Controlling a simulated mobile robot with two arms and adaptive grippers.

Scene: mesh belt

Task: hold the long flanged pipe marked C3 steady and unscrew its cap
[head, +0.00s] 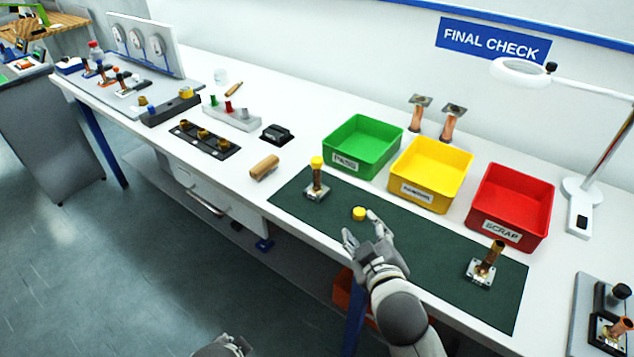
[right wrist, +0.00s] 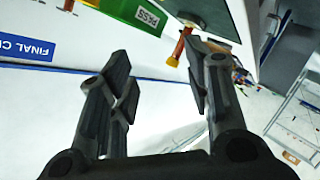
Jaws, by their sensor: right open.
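A long copper pipe (head: 317,188) stands upright on a square flange on the dark green mat (head: 420,246), with a yellow cap (head: 317,163) on top. A second flanged pipe (head: 488,261), without a cap, is at the mat's right part. I cannot read which pipe is marked C3. The right wrist view shows a pipe with a yellow cap (right wrist: 172,61) beyond the open fingers (right wrist: 160,80). A grey part of my left arm or gripper (head: 222,347) shows at the bottom edge.
Green (head: 362,145), yellow (head: 431,173) and red (head: 511,206) bins stand behind the mat. Two copper flanged pipes stand flange-up behind the bins. A wooden block (head: 264,168) lies left of the mat. A lamp (head: 590,195) and a fixture (head: 607,318) are at right.

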